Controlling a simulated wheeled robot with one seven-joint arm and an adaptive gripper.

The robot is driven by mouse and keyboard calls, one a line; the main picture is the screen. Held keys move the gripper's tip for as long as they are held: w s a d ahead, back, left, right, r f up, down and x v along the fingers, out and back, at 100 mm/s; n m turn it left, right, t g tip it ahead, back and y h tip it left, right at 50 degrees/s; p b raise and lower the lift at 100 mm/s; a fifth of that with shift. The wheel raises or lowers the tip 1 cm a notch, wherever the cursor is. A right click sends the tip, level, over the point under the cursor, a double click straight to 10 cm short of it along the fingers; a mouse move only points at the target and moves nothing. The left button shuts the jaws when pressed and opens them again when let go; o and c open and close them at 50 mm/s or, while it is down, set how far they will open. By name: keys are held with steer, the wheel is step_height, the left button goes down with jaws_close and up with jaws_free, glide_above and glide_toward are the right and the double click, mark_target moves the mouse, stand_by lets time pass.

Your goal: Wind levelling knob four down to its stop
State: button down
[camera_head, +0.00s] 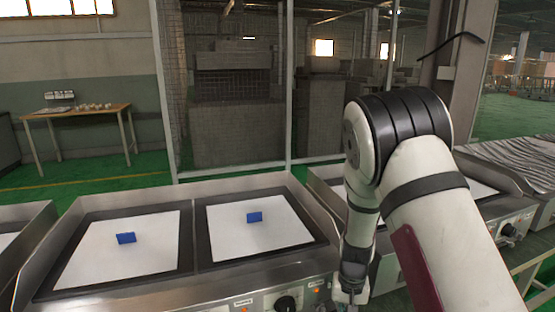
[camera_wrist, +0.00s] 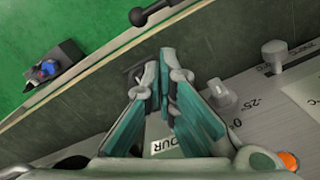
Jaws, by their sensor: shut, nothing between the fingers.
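My gripper (camera_head: 352,290) points down at the front control panel of the heating unit, at the right end of the panel with the black dial. In the wrist view its two green-padded fingers (camera_wrist: 160,62) are shut with nothing between them. A white label (camera_wrist: 163,147) ending in "OUR" shows partly between and below the fingers. A small dark square part (camera_wrist: 133,76) lies just left of the fingertips, partly hidden. I cannot tell which part is levelling knob four, or whether the fingers touch anything.
A grey round post (camera_wrist: 275,55) and a light grey toggle-like part (camera_wrist: 221,93) stand on the panel right of the fingers. An orange lamp (camera_wrist: 289,161) is at lower right. A black ball-ended bar (camera_wrist: 141,15) crosses the top. Blue blocks (camera_head: 126,238) (camera_head: 254,217) sit on white plates.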

steer(key=shift+s+d, duration=0.1)
steer(key=shift+d, duration=0.05)
steer(key=shift+s+d, duration=0.15)
steer(key=shift+d, duration=0.75)
steer(key=shift+d+r, duration=0.1)
steer(key=shift+d, duration=0.1)
stand_by(0.3)
